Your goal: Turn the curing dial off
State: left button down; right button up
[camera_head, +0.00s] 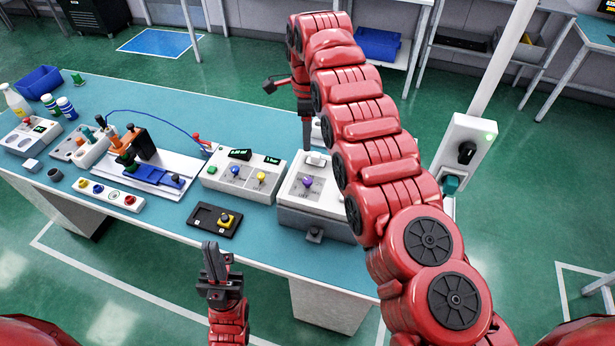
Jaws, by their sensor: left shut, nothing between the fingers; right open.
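I cannot tell for sure which control is the curing dial. A black rotary knob (466,152) sits on a white box (483,133) with a lit green lamp, fixed to a pole at the right. A purple knob (308,182) sits on a white and grey unit (297,205) at the table's right end. My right gripper (303,118) is open, pointing down behind that unit; my red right arm partly hides it and the unit. My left gripper (212,262) is shut and empty in front of the table's near edge, apart from everything.
The teal table (170,100) carries a white panel with blue and yellow knobs (240,177), a black tray with a yellow piece (215,219), a blue slide fixture (150,178), a button strip (108,195) and bottles at the left. A teal cylinder (451,185) is below the pole box.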

jog(key=b, duration=0.9)
send_over(308, 180)
notch_tip(308, 180, down, 10)
jog(key=shift+s, duration=0.1)
jog(key=shift+a+f+p, duration=0.2)
jog(key=shift+f+p, duration=0.05)
jog(key=shift+p, duration=0.05)
jog(key=f, duration=0.2)
jog(key=f+p, duration=0.1)
jog(key=f, duration=0.2)
jog(key=shift+d+f, duration=0.2)
jog(key=shift+f, duration=0.15)
jog(key=shift+f+p, duration=0.3)
jog(key=shift+f, duration=0.3)
grip_shut()
